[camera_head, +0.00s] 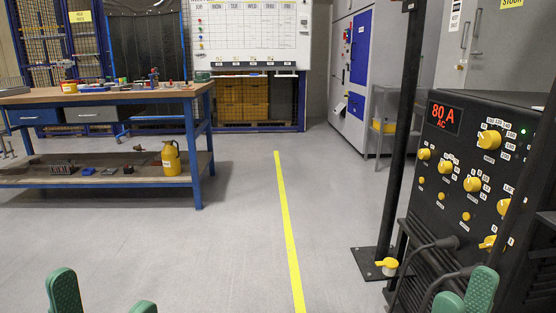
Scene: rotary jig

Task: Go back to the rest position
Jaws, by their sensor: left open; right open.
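My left gripper (103,299) shows at the bottom left edge as two green fingertips with a clear gap between them. It is open and empty, with bare floor behind it. My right gripper (464,297) shows at the bottom right as two green fingertips close together in the picture. It is open, and nothing is seen between the fingers. It appears in front of the black welding machine (468,160), which has yellow knobs and a red "80 A" display. The rest of both arms is out of view. No rotary jig can be made out.
A blue workbench (203,140) with tools and a yellow can (171,158) stands at left. A black post (398,130) with a floor plate stands beside the welding machine. Cabinets (351,75) and a whiteboard (247,35) are behind. The middle floor with its yellow line (286,225) is clear.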

